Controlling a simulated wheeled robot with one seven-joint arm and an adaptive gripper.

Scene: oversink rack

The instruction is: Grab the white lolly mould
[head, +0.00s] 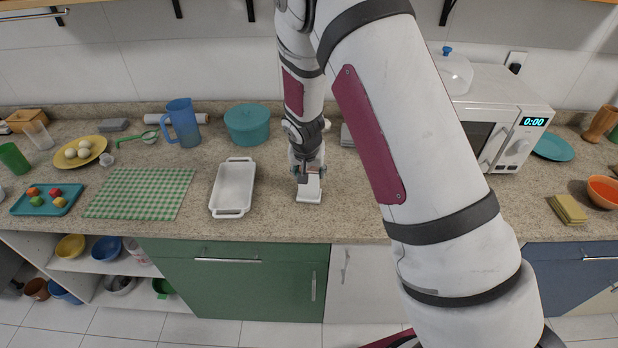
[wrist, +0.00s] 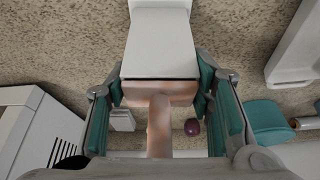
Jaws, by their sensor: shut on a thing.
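The white lolly mould (head: 308,192) is at the middle of the speckled counter, below my gripper (head: 308,170). In the wrist view the mould (wrist: 160,42) is a pale block with a dark line along its near edge. A mottled pinkish-brown part with a stem (wrist: 160,120) shows just below that line. My gripper (wrist: 161,90) has its teal finger pads on both sides of the mould's near end and is shut on it. The fingers partly hide its sides. I cannot tell whether the mould is clear of the counter.
A white baking dish (head: 233,188) lies just left of the mould, with a teal pot (head: 248,126) behind. A microwave (head: 505,125) stands right. A green checked cloth (head: 140,194) lies left. A small purple round thing (wrist: 192,127) shows beyond the mould. Counter in front is clear.

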